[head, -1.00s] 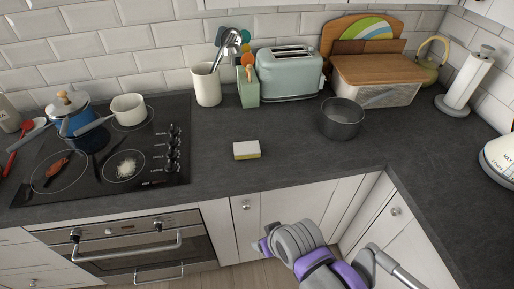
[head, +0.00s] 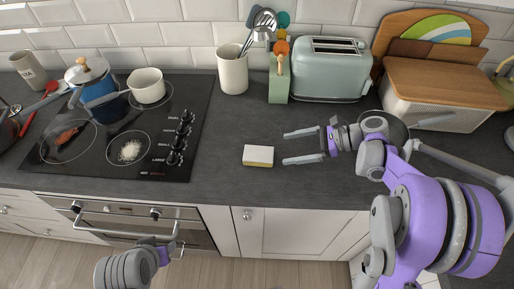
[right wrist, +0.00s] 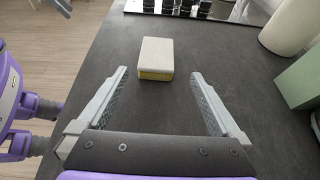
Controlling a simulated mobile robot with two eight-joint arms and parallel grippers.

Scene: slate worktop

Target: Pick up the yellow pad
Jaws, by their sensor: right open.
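The yellow pad (head: 258,156) is a small block with a whitish top and a yellow lower layer. It lies flat on the slate worktop (head: 225,178), right of the hob. In the right wrist view the pad (right wrist: 156,59) is just beyond the fingertips, roughly centred between them. My right gripper (head: 285,147) is open and empty, its fingers pointing left toward the pad, not touching it. It also shows in the right wrist view (right wrist: 160,75). Part of my left arm shows at the bottom of the head view, but its gripper jaws cannot be made out.
A black hob (head: 125,130) with a blue pot (head: 97,95) and a white pot (head: 147,86) is on the left. A utensil holder (head: 232,72), a green block (head: 279,82) and a toaster (head: 330,70) stand along the wall. A grey saucepan (head: 393,129) is behind my right arm.

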